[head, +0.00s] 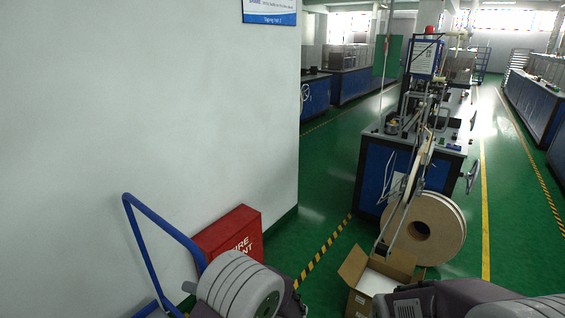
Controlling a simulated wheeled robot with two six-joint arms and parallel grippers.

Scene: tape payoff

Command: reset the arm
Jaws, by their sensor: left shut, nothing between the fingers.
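My left arm comes in at the bottom, left of centre, with a pale ringed joint. My right arm shows as dark and pale links at the bottom right edge.
A red fire box (228,232) and a blue rail (158,262) stand by the white wall. An open cardboard box (362,300) lies below a large tape reel (426,228) on the blue taping machine (385,170). Green floor is clear between wall and machine.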

